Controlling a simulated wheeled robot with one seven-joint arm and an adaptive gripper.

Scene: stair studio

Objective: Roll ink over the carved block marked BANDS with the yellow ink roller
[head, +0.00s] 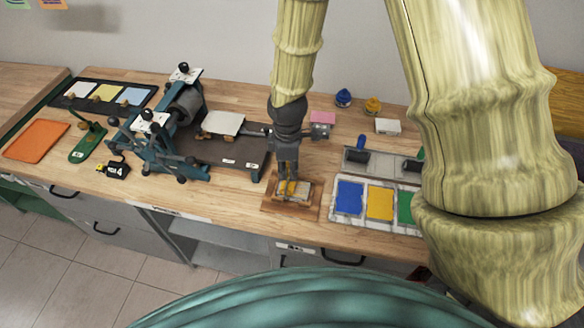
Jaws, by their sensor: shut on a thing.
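My gripper (287,176) points down over the front edge of the workbench and is shut on the yellow ink roller (291,187). Only a little yellow shows below the fingers; the rest of the roller is hidden. Right beneath it is a pale carved block (302,193) in a brown wooden tray (270,207). The roller appears low over the block, but I cannot tell whether they touch. No BANDS mark is readable on the block from here.
Right of the tray lie blue (349,198), yellow (380,203) and green (405,207) ink slabs. Behind them is a roller rack (376,168) with a blue-handled roller (361,144). A teal press (170,130) stands left. My arm hides the right side.

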